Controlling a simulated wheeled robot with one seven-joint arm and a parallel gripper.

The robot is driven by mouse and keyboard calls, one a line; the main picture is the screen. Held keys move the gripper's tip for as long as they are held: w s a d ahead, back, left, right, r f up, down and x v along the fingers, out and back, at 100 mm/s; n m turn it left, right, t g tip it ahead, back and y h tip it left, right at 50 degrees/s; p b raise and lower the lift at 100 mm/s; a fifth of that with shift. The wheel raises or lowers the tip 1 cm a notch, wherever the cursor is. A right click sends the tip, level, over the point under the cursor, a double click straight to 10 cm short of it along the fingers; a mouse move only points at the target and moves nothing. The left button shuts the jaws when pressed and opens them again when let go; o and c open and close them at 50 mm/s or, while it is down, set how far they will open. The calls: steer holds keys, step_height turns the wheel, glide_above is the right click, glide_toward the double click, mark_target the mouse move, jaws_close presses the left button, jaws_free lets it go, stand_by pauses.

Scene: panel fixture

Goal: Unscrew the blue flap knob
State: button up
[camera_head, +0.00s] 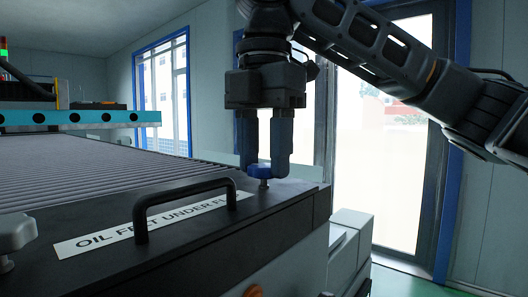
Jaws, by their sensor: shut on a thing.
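The blue flap knob (259,171) stands on a short stem on the dark top of the panel, near its right corner. My gripper (265,168) points straight down over it, with one finger on each side. The fingers are shut on the knob, and its sides are partly hidden by them. The knob's lower part and stem show just under the fingertips. I cannot tell from this view whether it has turned.
A black bar handle (185,190) rises just left of the knob, beside a white label strip (95,240). A grey knob (15,235) stands at the left edge. A ribbed bed (90,165) lies behind. A blue-framed glass door (385,150) is at the right.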

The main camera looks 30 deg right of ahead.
mark_target(264, 165)
stand_by(0.4)
steer(key=o, duration=1.1)
steer(key=shift+c, duration=0.2)
steer(key=shift+r, duration=3.9)
